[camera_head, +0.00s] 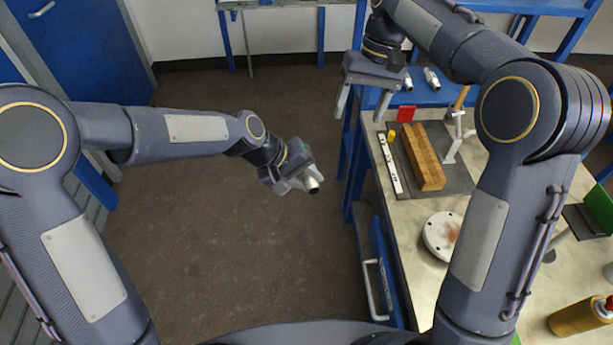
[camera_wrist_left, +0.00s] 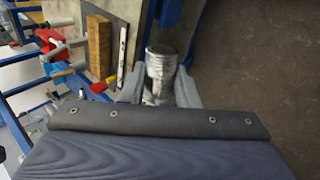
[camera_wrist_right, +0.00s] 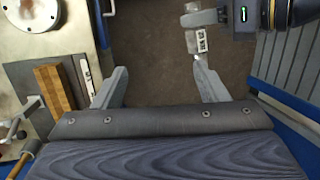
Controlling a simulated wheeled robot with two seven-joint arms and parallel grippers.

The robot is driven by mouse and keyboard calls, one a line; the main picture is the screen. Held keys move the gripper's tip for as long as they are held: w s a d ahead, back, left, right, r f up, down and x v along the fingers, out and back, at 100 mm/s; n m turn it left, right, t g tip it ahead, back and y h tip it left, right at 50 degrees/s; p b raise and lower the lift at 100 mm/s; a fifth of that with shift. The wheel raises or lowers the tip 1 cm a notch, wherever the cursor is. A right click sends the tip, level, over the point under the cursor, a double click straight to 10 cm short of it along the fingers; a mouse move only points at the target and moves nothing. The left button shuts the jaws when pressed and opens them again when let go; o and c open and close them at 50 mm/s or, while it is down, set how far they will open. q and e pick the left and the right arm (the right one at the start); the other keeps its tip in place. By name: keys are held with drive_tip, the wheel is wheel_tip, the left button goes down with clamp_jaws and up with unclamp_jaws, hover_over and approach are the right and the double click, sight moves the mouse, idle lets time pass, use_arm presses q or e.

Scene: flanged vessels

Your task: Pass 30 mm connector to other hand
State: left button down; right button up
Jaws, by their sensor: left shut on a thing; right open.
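The connector (camera_head: 314,184) is a short silver cylinder. My left gripper (camera_head: 305,180) is shut on it and holds it in the air over the floor, left of the workbench. In the left wrist view the connector (camera_wrist_left: 160,68) stands out between the two fingers, its lower part partly hidden by them. My right gripper (camera_head: 360,112) is open and empty, above and to the right of the left one, near the bench's far left corner. In the right wrist view its fingers (camera_wrist_right: 160,82) are wide apart, and my left gripper (camera_wrist_right: 196,22) shows beyond them, not touching.
The workbench (camera_head: 408,228) on the right bears a wooden block (camera_head: 424,158), a white ruler (camera_head: 390,165), a round flange (camera_head: 440,236) and a bottle (camera_head: 580,316). Two silver fittings (camera_head: 432,79) lie on the blue table behind. The floor (camera_head: 235,240) between my arms is clear.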

drive_tip(key=s+d+m+t+y, duration=0.1)
drive_tip(key=s+d+t, duration=0.25)
drive_tip(key=s, duration=0.65)
drive_tip(key=s+d+m+t+y, duration=0.15)
drive_tip(key=s+d, duration=0.25)
drive_tip(key=s, duration=0.7)
drive_tip(key=s+a+f+t+h, duration=0.1)
drive_tip(key=s+f+t, duration=0.1)
drive_tip(key=s+f, duration=0.4)
drive_tip(key=shift+s+a+t, duration=0.3)
drive_tip(key=shift+a, duration=0.05)
